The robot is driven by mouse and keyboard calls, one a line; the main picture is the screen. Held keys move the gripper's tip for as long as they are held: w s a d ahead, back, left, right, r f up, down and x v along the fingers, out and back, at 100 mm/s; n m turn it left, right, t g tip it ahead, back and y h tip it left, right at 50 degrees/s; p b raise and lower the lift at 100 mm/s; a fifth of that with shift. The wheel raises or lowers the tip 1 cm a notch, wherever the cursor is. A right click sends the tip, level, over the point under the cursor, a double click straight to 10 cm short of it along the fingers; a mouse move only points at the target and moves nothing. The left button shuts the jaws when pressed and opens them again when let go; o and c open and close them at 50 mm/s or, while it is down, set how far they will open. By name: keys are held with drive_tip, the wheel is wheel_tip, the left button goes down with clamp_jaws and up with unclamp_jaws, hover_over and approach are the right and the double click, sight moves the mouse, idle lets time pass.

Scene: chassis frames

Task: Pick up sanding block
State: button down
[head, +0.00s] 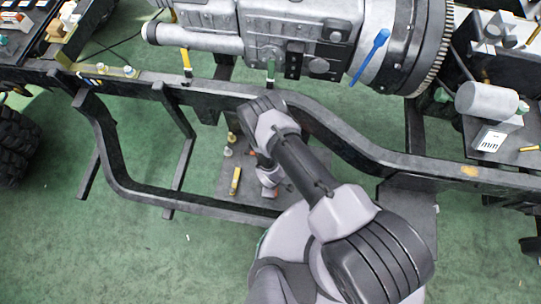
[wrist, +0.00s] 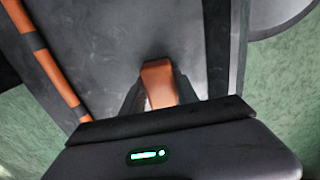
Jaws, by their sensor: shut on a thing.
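In the wrist view, an orange-brown block (wrist: 158,80), which I take to be the sanding block, sits between the two fingers of my gripper (wrist: 160,92). The fingers are shut on it, one on each side. Its upper end shows, with a paler face below; its lower part is hidden by my gripper body. In the head view, my gripper (head: 269,192) is low over a dark grey plate, inside the black chassis frame. The block can hardly be made out there. I cannot tell whether it touches the plate.
The grey plate (head: 222,178) holds a yellow item (head: 235,181) left of my gripper. In the wrist view, a long orange-and-black thing (wrist: 45,62) lies at the left. Black chassis rails (head: 140,188) surround the plate; a large engine (head: 300,35) stands beyond. Green floor is open in front.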

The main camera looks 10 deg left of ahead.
drive_tip(key=shift+r+p, duration=0.3)
drive_tip(key=shift+r, duration=0.15)
drive_tip(key=r+p, duration=0.1)
drive_tip(key=r, duration=0.2)
drive_tip(key=shift+s+a+p, duration=0.1)
drive_tip(key=shift+s+p, duration=0.2)
drive_tip(key=shift+p, duration=0.1)
drive_tip(key=s+a+r+p, duration=0.1)
drive_tip(key=s+a+p, duration=0.2)
drive_tip(key=s, duration=1.1)
drive_tip(key=shift+s+a, duration=0.25)
drive_tip(key=shift+a, duration=0.8)
